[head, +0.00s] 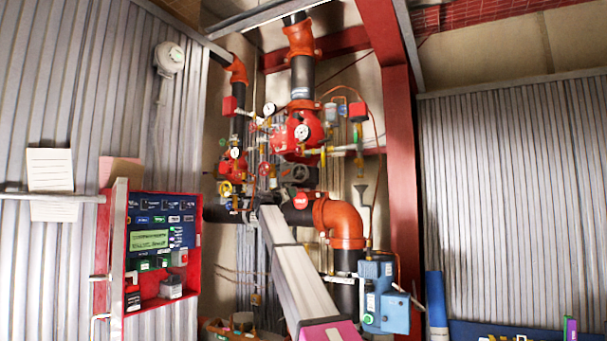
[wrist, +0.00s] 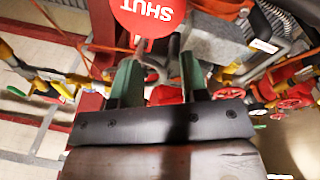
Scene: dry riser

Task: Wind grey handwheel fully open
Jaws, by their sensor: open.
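A dark grey handwheel (head: 294,173) sits among the pipes in the head view, below the large red valve body and just above a round red tag (head: 300,201). In the wrist view my gripper (wrist: 160,68) has its two green-sided fingers spread apart, with no handwheel held between them. A red tag reading SHUT (wrist: 148,14) hangs just beyond the fingertips. In the head view my arm reaches up to the pipes, ending below and left of the grey wheel; the fingers are too small to make out there. I cannot clearly pick out the grey wheel in the wrist view.
The red valve body (head: 297,134) with gauges stands above the wheel. An orange pipe elbow (head: 342,220) is to the right, with a blue box (head: 386,296) below it. A red control panel (head: 160,245) is at the left. Small red handwheels (wrist: 293,103) crowd the wrist view's right.

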